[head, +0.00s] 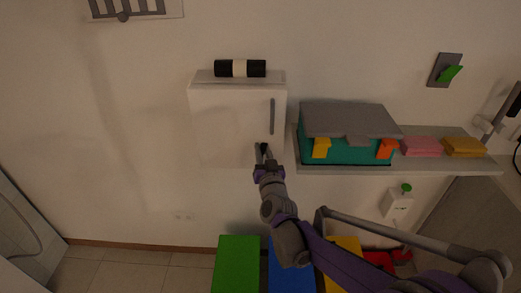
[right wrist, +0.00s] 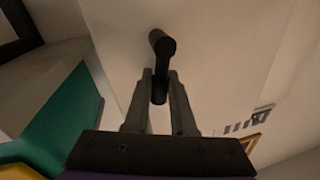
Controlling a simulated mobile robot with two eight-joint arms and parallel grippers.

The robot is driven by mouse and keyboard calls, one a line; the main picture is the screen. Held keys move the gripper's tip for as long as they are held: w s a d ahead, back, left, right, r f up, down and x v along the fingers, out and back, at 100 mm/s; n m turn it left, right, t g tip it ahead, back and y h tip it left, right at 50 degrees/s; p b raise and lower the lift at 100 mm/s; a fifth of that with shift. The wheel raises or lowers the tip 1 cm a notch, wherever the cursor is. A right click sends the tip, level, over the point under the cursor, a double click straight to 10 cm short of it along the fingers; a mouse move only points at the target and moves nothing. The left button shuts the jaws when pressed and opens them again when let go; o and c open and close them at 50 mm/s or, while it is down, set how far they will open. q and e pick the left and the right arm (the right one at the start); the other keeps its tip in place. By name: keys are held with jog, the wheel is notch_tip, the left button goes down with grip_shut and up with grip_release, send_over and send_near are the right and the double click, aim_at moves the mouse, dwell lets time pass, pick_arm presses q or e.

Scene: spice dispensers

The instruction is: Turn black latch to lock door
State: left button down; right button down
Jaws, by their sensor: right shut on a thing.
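The black latch (right wrist: 160,44) sits on the pale door (right wrist: 205,40) in the right wrist view, with a round knob end and a lever that hangs down. My right gripper (right wrist: 161,84) is shut on the lever, one finger on each side of it. In the head view the white cabinet door (head: 228,115) is closed against its cabinet on the wall. There my right gripper (head: 264,153) reaches up to the latch (head: 264,147) at the door's lower right, below the grey handle (head: 272,116). The left gripper is not in view.
Just right, a shelf (head: 440,167) holds a teal box with a grey lid (head: 350,119) and pink (head: 421,147) and orange (head: 464,147) stacks. A green box (head: 237,262) stands below.

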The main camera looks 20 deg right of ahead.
jog(key=d+f+m+h+b, duration=0.1)
jog(key=m, duration=0.3)
jog(key=d+f+m+t+b, duration=0.1)
jog(key=m, duration=0.3)
jog(key=d+f+m+h+b, duration=0.1)
jog(key=m, duration=0.4)
jog(key=shift+s+h, duration=0.3)
jog(key=shift+s, duration=0.1)
jog(key=shift+f+m+h+b, duration=0.15)
jog(key=shift+f+m+h, duration=0.1)
jog(key=shift+m, duration=0.6)
jog(key=shift+f+m+h+b, duration=0.2)
jog(key=shift+m, duration=0.6)
jog(key=shift+f+m+h+b, duration=0.15)
jog(key=shift+f+m+h, duration=0.1)
jog(key=shift+m, duration=0.6)
jog(key=shift+s+m, duration=0.1)
jog(key=shift+m, duration=0.2)
jog(key=c, duration=0.8)
grip_release()
jog(key=shift+d, duration=0.1)
jog(key=shift+o, duration=0.2)
